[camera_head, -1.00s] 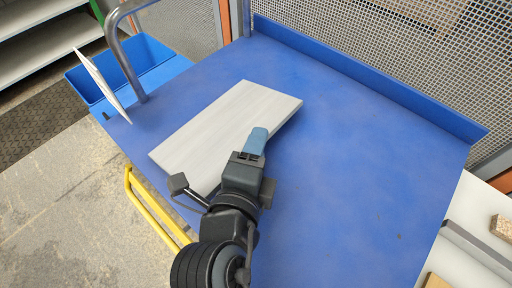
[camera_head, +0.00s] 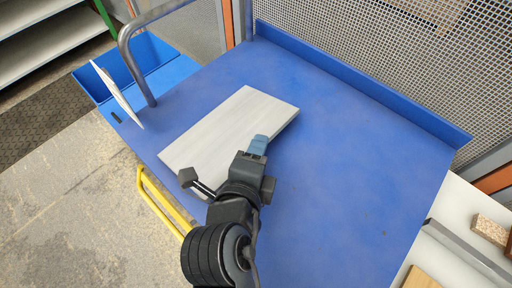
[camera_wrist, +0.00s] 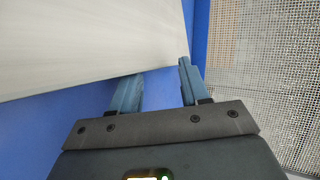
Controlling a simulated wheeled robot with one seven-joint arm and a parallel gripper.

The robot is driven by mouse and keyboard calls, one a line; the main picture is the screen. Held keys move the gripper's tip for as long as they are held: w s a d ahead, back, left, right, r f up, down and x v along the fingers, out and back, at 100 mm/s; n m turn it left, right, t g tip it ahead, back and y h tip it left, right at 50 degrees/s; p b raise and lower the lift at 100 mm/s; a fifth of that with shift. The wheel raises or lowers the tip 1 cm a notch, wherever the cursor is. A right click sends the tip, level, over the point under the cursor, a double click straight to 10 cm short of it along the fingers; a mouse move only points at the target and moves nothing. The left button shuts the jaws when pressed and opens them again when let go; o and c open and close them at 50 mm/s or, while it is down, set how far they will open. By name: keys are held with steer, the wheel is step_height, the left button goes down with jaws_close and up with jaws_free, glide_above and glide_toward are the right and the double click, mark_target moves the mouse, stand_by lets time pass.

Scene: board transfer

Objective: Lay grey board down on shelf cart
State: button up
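The grey board (camera_head: 225,128) is a flat, pale rectangle over the blue top of the shelf cart (camera_head: 340,185). It appears to lie flat on that top, but contact underneath is hidden. In the wrist view the board (camera_wrist: 85,40) fills the upper left, with its edge by the fingertips. My gripper (camera_head: 258,145) is at the board's right long edge. In the wrist view its fingers (camera_wrist: 160,75) are apart, with blue surface showing between them. The left fingertip meets the board's edge and the right one is near its corner.
A metal handle (camera_head: 130,55) and a thin white panel (camera_head: 117,93) stand at the left, beside a blue bin (camera_head: 165,68). A raised rim (camera_head: 365,85) and mesh wall (camera_head: 350,50) bound the back. Wood pieces (camera_head: 490,230) lie on a white surface at right. The blue top's right side is clear.

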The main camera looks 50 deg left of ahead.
steer(key=shift+s+d+r+g+h+p, duration=0.15)
steer(key=shift+g+h+p, duration=0.35)
steer(key=shift+p, duration=1.3)
steer(key=shift+a+r+g+h+p, duration=0.2)
steer(key=shift+g+p, duration=0.5)
steer(key=shift+p, duration=1.1)
steer(key=shift+s+d+r+g+h+p, duration=0.15)
steer(key=shift+g+h+p, duration=0.4)
steer(key=shift+p, duration=1.25)
steer(key=shift+w+r+g, duration=0.1)
steer(key=shift+w+g, duration=0.1)
steer(key=shift+g, duration=0.15)
steer(key=shift+s+d+g+h, duration=0.1)
steer(key=shift+s+g+h, duration=0.1)
steer(key=shift+g+h, duration=0.55)
steer(key=shift+s, duration=0.1)
steer(key=shift+s+d+r, duration=0.25)
steer(key=shift+s+d, duration=0.2)
steer(key=shift+s, duration=0.15)
steer(key=shift+s+d+r, duration=0.2)
steer(key=shift+s+d, duration=0.2)
steer(key=shift+s, duration=0.15)
steer(key=shift+o, duration=0.4)
